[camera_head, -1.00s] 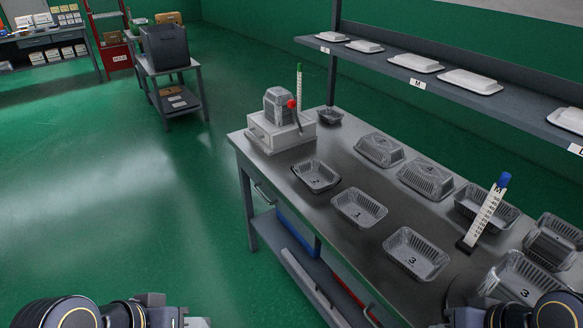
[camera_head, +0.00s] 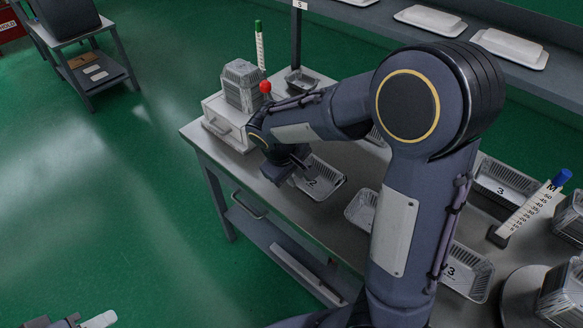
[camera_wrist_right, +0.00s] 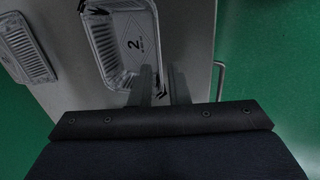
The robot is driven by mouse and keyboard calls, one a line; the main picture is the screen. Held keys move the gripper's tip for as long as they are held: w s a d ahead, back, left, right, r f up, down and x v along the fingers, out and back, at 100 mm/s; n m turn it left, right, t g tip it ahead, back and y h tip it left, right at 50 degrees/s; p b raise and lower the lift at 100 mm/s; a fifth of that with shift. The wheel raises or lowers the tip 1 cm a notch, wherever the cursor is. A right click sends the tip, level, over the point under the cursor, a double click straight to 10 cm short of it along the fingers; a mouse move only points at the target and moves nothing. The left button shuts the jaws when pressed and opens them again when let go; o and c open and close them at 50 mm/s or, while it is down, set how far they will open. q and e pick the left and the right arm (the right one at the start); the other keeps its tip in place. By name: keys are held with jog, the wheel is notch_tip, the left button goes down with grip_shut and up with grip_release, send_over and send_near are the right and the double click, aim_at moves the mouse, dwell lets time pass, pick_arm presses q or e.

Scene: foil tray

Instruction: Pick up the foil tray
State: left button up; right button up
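The foil tray marked 2 (camera_head: 325,181) is upright on the grey table, partly hidden by my right arm. In the right wrist view the same tray (camera_wrist_right: 128,45) lies just ahead of the fingers. My right gripper (camera_head: 301,168) is at its near left end. In the wrist view this gripper (camera_wrist_right: 164,82) is open, with a narrow gap between its fingers. The left finger overlaps the tray's near corner and the right finger is just outside it. I cannot tell whether they touch the rim. My left gripper (camera_head: 92,322) is only partly visible at the bottom left.
More foil trays stand along the table, including one beside it (camera_head: 361,209) and one marked 3 (camera_head: 468,271). A white box (camera_head: 224,122) with upturned trays and a red-knobbed lever stands behind the gripper. A marked gauge (camera_head: 530,209) stands at right.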

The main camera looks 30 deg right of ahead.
aim_at(303, 192)
jog(key=x, duration=0.7)
jog(key=shift+w+d+f, duration=0.1)
jog(key=shift+d+f, duration=0.05)
jog(key=shift+d, duration=0.1)
grip_shut()
